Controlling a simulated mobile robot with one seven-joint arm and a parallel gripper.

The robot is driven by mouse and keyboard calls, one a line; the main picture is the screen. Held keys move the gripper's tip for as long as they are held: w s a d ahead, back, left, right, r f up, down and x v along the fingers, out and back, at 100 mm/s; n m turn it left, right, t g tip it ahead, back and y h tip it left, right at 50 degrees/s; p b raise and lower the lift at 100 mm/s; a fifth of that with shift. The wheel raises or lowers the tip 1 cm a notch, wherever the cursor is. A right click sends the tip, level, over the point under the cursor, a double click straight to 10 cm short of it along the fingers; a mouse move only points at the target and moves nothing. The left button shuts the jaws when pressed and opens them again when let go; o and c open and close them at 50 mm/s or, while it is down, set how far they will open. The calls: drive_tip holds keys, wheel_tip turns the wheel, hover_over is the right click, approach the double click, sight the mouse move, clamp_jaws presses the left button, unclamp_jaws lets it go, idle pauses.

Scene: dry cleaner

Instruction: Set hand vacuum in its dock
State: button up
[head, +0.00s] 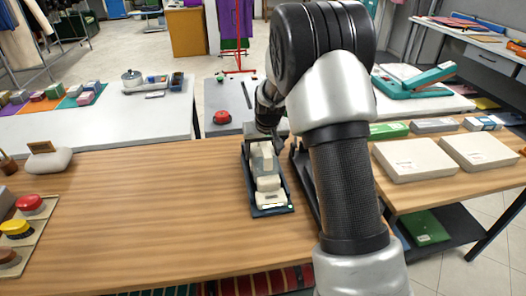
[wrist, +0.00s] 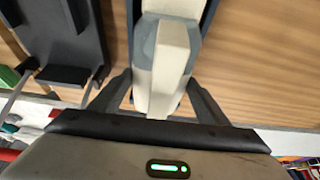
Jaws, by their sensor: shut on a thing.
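The hand vacuum (head: 264,170) is cream with a grey-blue translucent part. It lies lengthwise within the outline of a long dark blue-grey dock (head: 286,209) on the wooden counter. A small green light shows at the dock's near right corner. My gripper (head: 266,136) is at the vacuum's far end. In the wrist view my gripper (wrist: 158,95) has a finger on each side of the vacuum's cream body (wrist: 170,60) and is shut on it. The dock's blue edge (wrist: 209,12) shows beside it. I cannot tell whether the vacuum rests fully on the dock floor.
A black tray-like holder (wrist: 75,74) stands just beside the dock, partly hidden by my arm in the head view. White boxes (head: 414,158) lie on the right. Brushes with coloured tops (head: 30,203) are at the left edge. The counter's left middle is clear.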

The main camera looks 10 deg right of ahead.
drive_tip(key=shift+w+r, duration=0.1)
drive_tip(key=shift+r, duration=0.05)
drive_tip(key=o, duration=1.2)
drive_tip(key=shift+c, duration=0.2)
drive_tip(key=s+f+p+v, duration=0.1)
drive_tip(key=s+p+v, duration=0.15)
drive_tip(key=v, duration=0.95)
drive_tip(key=s+f+p+v, duration=0.1)
drive_tip(key=s+p+v, duration=0.15)
drive_tip(key=v, duration=0.85)
drive_tip(key=s+f+p+v, duration=0.1)
drive_tip(key=s+p+v, duration=0.15)
drive_tip(key=v, duration=0.95)
drive_tip(key=s+r+p, duration=0.2)
drive_tip(key=s, duration=0.6)
drive_tip(key=s+r+t+p, duration=0.1)
drive_tip(key=s+r+p, duration=0.1)
drive_tip(key=s, duration=0.6)
drive_tip(key=shift+s+r+p, duration=0.15)
drive_tip(key=shift+s+p, duration=0.15)
drive_tip(key=shift+p, duration=0.5)
